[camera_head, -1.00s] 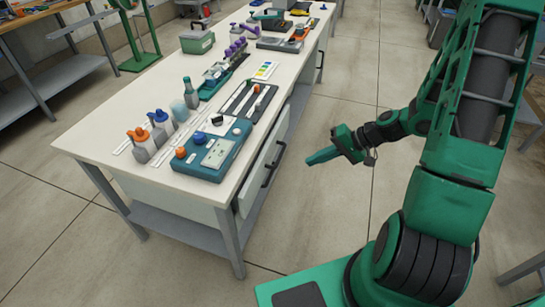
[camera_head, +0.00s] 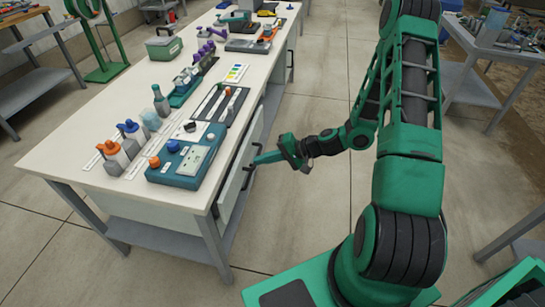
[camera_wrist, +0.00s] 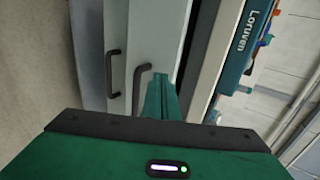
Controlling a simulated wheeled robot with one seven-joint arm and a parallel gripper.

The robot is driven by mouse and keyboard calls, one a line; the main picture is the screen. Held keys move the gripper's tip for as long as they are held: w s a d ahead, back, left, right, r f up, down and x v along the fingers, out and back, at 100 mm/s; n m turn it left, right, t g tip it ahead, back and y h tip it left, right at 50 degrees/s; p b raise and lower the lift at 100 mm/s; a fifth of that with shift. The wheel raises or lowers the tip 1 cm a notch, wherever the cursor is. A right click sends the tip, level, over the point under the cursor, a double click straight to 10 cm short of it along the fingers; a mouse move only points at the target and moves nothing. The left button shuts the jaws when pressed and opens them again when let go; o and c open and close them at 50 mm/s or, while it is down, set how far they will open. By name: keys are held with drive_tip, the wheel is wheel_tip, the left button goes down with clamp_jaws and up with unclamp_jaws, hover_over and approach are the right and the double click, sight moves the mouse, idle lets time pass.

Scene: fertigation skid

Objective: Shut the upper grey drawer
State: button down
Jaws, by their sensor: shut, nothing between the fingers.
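The upper grey drawer is in the bench side; its pale front (camera_head: 231,192) faces right in the head view. In the wrist view its front (camera_wrist: 160,35) stands out past the panel beside it, with a dark gap along its edge toward the bench top, so it looks partly open. Its dark bar handle (camera_wrist: 140,88) is just left of my fingers. My gripper (camera_head: 257,160) is shut and empty, its fingers pointing at the drawer front close to the handle. The wrist view also shows the fingers (camera_wrist: 162,95); whether they touch the front I cannot tell.
A lower drawer handle (camera_wrist: 113,73) is beside the upper one. The bench top (camera_head: 75,150) holds a teal device (camera_head: 186,160), bottles with orange and blue caps (camera_head: 113,154) and other lab items. The floor (camera_head: 310,215) right of the bench is clear.

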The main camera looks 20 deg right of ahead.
sight(241, 160)
drive_tip(key=shift+w+a+f, duration=0.1)
drive_tip(key=shift+w+a, duration=0.6)
drive_tip(key=shift+a, duration=0.25)
drive_tip(key=shift+w+a+f, duration=0.1)
drive_tip(key=shift+w+a, duration=0.55)
drive_tip(key=shift+a, duration=0.3)
